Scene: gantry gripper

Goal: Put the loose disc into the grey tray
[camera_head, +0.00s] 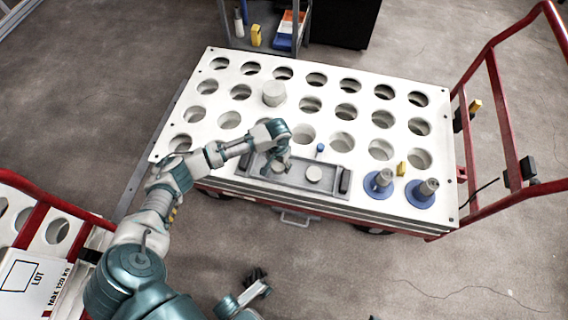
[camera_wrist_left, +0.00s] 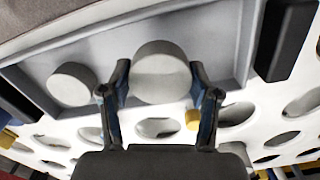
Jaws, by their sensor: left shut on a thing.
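The grey tray (camera_head: 297,174) lies near the front edge of the white perforated cart top, and it also shows in the left wrist view (camera_wrist_left: 218,38). My left gripper (camera_head: 280,162) is over the tray's left part. In the left wrist view its two fingers are shut on a pale round disc (camera_wrist_left: 160,75). The held disc is within the tray's outline; I cannot tell whether it touches the tray floor. A second pale disc (camera_head: 314,173) lies in the tray, apart from the gripper. My right gripper (camera_head: 258,278) shows small and low in the head view, its jaws unclear.
A pale cylinder (camera_head: 273,93) stands on the cart top (camera_head: 226,102) behind the tray. Two blue-based cones (camera_head: 421,193) stand at its right front. A small blue-topped peg (camera_head: 320,148) and a yellow piece (camera_head: 401,168) are near the tray. A red rail (camera_head: 500,100) rises at right.

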